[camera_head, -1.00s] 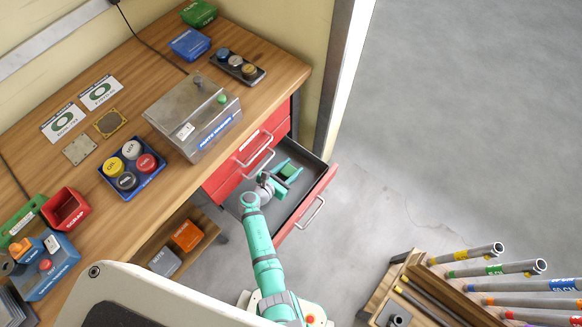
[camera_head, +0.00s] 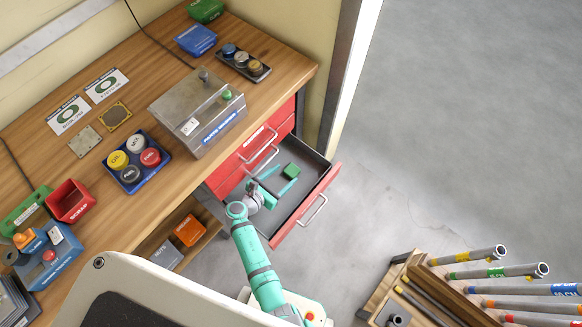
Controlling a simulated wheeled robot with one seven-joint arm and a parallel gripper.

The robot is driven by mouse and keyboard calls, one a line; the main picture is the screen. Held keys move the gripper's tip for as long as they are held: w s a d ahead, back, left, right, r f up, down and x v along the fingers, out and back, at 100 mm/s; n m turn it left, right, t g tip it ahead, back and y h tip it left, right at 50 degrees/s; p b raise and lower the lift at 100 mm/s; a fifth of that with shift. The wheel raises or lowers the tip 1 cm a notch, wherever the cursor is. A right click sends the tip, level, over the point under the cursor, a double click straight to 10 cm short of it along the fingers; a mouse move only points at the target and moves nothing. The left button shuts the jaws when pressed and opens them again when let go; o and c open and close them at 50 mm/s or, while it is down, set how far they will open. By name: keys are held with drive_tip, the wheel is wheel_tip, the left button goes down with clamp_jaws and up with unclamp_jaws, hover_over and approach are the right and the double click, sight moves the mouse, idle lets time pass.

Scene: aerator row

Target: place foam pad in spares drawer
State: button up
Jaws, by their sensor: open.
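The green foam pad (camera_head: 291,171) lies in the open spares drawer (camera_head: 303,212), on its grey floor near the back corner. The drawer has a red front with a metal handle and is pulled out from under the bench. My gripper (camera_head: 278,180) is over the drawer with its two teal fingers apart. The pad sits just beyond the fingertips, and a small gap shows between them. Nothing shows between the fingers.
Closed red drawers (camera_head: 262,143) with handles sit beside the open one. On the wooden bench (camera_head: 110,75) are a metal parts washer (camera_head: 198,110), a blue tray of coloured caps (camera_head: 134,161) and a red scrap bin (camera_head: 69,201). A rack of tubes (camera_head: 470,300) stands at lower right. The floor between is clear.

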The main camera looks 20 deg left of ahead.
drive_tip(key=s, duration=0.2)
drive_tip(key=s+a, duration=0.2)
drive_tip(key=s, duration=0.1)
drive_tip(key=shift+s, duration=0.35)
